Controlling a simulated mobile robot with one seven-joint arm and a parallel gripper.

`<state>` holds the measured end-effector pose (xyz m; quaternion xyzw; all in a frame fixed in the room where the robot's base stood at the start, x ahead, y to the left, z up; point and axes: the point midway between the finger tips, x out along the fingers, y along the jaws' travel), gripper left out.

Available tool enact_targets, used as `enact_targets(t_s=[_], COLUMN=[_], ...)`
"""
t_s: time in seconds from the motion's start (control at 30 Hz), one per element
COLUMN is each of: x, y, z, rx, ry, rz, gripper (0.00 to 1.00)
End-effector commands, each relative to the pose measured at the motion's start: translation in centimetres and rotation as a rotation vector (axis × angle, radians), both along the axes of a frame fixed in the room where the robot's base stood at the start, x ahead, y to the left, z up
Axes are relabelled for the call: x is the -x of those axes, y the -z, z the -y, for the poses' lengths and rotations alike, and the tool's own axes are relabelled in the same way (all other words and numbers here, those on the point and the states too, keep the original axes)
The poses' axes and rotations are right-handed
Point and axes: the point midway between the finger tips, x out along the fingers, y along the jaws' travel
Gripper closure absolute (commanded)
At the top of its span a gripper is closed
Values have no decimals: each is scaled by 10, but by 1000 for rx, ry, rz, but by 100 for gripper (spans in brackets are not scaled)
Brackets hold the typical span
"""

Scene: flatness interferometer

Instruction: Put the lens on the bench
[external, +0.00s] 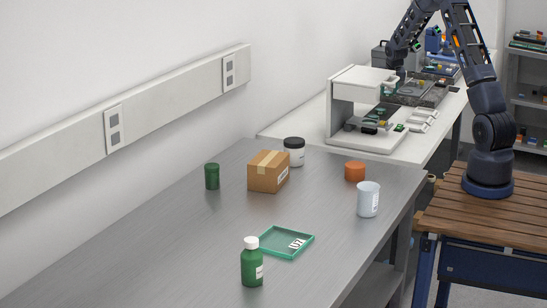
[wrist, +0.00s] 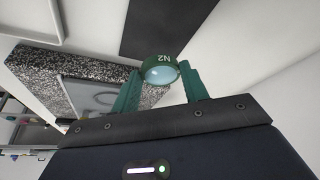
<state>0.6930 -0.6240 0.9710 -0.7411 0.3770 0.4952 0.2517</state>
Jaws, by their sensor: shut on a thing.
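The lens (wrist: 160,70) is a round, pale glass disc in a dark green ring marked N2. In the wrist view my gripper (wrist: 158,77) is shut on it, one green finger at each side of the ring. In the external view my gripper (external: 401,75) is small and far off, at the back beside the white instrument; the lens cannot be made out there. A speckled granite slab (wrist: 107,65) with a grey plate on it lies left of the lens in the wrist view, apart from it. The white bench (external: 305,118) carries the instrument.
The white instrument (external: 345,88) stands close to my gripper, with small parts around it. The grey front table (external: 170,245) holds a cardboard box (external: 265,178), a green tray (external: 270,251), a green bottle (external: 251,270), a white cup (external: 368,205) and several jars.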

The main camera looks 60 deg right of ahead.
Motion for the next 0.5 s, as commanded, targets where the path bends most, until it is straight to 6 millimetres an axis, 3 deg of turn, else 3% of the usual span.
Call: enact_targets(t_s=[0.5], x=[0], y=[42], z=[0], rx=[-1], ry=[1], rz=[0], gripper=[83])
